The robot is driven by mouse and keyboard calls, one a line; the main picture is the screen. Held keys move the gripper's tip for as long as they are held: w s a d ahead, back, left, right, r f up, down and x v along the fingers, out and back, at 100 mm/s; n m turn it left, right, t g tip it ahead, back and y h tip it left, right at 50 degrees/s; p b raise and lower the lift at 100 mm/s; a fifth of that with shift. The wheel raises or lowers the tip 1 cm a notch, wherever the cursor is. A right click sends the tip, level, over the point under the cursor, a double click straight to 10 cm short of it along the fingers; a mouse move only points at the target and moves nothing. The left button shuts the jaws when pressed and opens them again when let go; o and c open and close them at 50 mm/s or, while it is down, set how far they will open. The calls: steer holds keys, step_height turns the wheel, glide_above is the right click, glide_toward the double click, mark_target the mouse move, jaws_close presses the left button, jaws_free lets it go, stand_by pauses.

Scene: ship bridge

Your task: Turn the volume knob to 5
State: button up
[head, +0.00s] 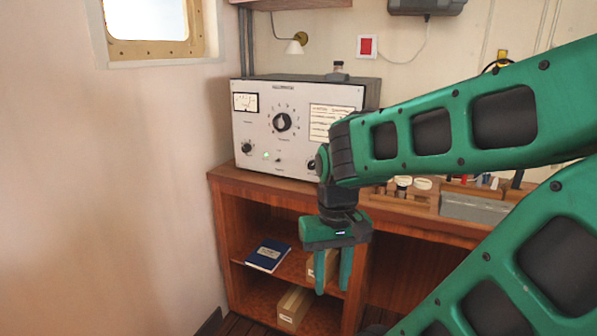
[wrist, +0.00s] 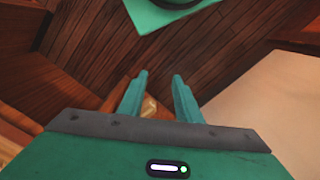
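A pale grey radio unit (head: 245,122) stands on the wooden desk at left centre in the head view. A large dark centre knob (head: 282,122) has a ring of marks around it. A smaller dark knob (head: 246,147) is at lower left, and another dark knob (head: 312,166) is at lower right, beside my arm. The labels are too small to read, so I cannot tell which is the volume knob or its setting. My gripper (head: 332,288) hangs pointing down in front of the desk, below and right of the unit. Its fingers (wrist: 160,76) are apart and empty.
A blue book (head: 268,255) and a cardboard box (head: 294,307) are on the shelves below the desk. A jar (head: 338,72) stands on the unit. Wooden racks and a grey tray (head: 474,208) lie right of it. The space before the unit's left half is clear.

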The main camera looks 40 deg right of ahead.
mark_target(311, 166)
steer(key=shift+o, duration=1.8)
steer(key=shift+s+d+r+m+h, duration=0.1)
steer(key=shift+s+d+m+h, duration=0.15)
steer(key=shift+d, duration=0.25)
steer(key=w+d+f+m+h, duration=0.1)
steer(key=w+d+m+h, duration=0.35)
steer(key=w+d, duration=0.45)
steer(key=w+d+m+h, duration=0.3)
steer(key=w+d+h, duration=0.3)
steer(key=d, duration=0.5)
steer(key=w+r+n+t+h, duration=0.1)
steer(key=w+r+t+h, duration=0.25)
steer(key=w, duration=0.55)
steer(key=w+r+n+t+h, duration=0.1)
steer(key=w+r+t+h, duration=0.2)
steer(key=w, duration=0.5)
steer(key=shift+t+y, duration=0.35)
steer(key=x, duration=1)
steer(key=shift+w+f, duration=0.15)
steer(key=shift+w, duration=0.15)
steer(key=shift+c, duration=0.3)
steer(key=c, duration=1)
